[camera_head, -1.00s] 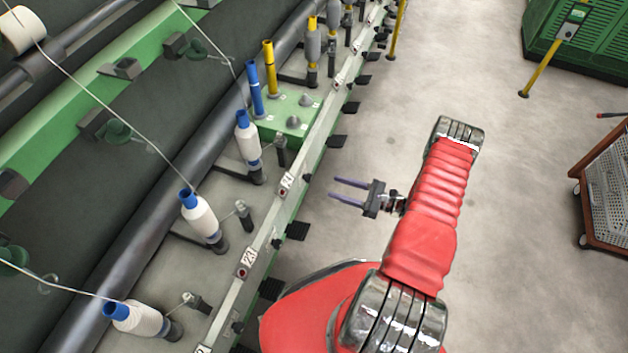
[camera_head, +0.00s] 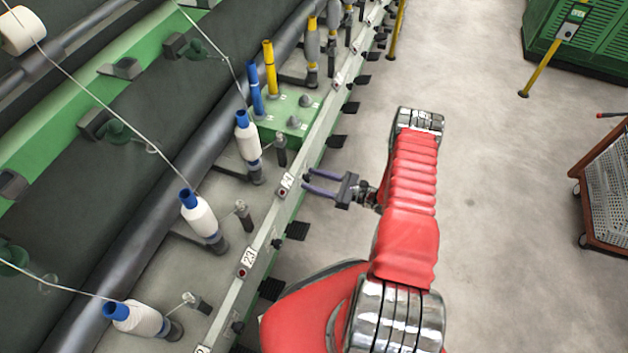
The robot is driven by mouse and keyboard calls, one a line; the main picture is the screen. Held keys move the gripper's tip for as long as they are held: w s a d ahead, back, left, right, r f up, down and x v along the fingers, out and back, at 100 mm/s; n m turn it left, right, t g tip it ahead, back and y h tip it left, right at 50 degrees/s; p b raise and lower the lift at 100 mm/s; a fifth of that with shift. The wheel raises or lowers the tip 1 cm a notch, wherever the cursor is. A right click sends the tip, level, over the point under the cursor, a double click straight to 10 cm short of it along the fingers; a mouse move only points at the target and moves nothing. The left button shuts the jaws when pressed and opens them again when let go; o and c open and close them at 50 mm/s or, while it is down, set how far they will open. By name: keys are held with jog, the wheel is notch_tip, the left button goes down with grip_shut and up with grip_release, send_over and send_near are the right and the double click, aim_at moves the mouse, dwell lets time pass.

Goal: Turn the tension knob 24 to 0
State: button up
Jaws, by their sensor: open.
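My gripper (camera_head: 307,180) is open and empty, its two thin dark fingers pointing left. In the picture its tips are beside a white number plate (camera_head: 287,181) on the machine's front rail; I cannot tell the depth between them. That plate's number is hard to read; the plate nearer me (camera_head: 247,259) reads 23. A green box (camera_head: 270,123) on the machine carries two grey knobs, one at the back (camera_head: 305,100) and one nearer (camera_head: 293,121), with small white marks. I cannot read the marks or tell which knob is 24. My gripper is apart from both.
Blue and yellow tubes (camera_head: 269,68) stand at the green box. Black pedals (camera_head: 298,231) jut from the rail. The floor to the right is clear up to a brown-framed cart (camera_head: 600,190).

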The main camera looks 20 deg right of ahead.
jog(key=c, duration=1)
jog(key=shift+n, duration=0.4)
jog(key=n, duration=0.9)
dwell(0.5)
jog(key=o, duration=1)
